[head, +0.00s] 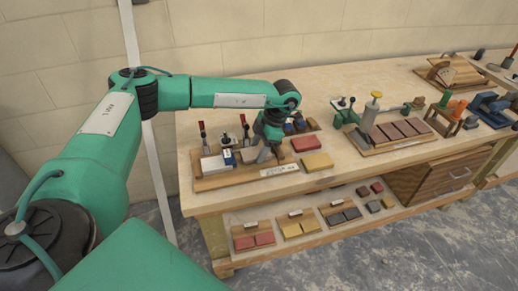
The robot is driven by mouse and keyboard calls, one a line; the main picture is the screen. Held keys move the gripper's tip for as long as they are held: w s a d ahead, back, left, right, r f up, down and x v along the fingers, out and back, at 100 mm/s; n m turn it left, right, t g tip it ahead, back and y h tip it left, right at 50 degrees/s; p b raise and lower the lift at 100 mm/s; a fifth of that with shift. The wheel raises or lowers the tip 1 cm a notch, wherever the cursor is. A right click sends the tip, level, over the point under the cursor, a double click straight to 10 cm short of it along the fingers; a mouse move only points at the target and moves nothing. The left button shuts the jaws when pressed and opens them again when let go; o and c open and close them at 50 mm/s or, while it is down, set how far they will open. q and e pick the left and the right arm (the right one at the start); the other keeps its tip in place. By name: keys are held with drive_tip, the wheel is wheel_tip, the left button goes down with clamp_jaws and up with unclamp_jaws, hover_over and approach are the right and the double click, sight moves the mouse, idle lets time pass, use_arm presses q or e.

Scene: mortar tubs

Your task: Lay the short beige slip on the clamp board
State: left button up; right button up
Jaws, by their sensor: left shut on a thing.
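The clamp board (213,184) is a wooden board at the left end of the workbench, with red-handled clamps (203,131) along its back and a pale label on its front. A light grey block (213,164) lies on its left part. My left gripper (274,154) reaches down over the right part of the board. It is shut on a small pale piece, which seems to be the short beige slip (250,155). The gripper hides much of it, and I cannot tell whether it touches the board. My right gripper is out of view.
A red slip (305,143) and a yellow slip (317,161) lie just right of the board. A second fixture with brown slips (400,128) stands farther right. Trays of coloured slips (298,229) sit on the lower shelf. The bench front between is clear.

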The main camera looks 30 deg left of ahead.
use_arm(q)
drive_tip(key=shift+w+f, duration=0.1)
drive_tip(key=shift+f, duration=0.4)
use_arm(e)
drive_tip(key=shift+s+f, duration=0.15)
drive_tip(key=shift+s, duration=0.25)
use_arm(q)
drive_tip(key=o, duration=1.2)
drive_tip(key=shift+c, duration=0.2)
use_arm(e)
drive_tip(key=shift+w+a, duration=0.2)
use_arm(q)
drive_tip(key=shift+r, duration=0.1)
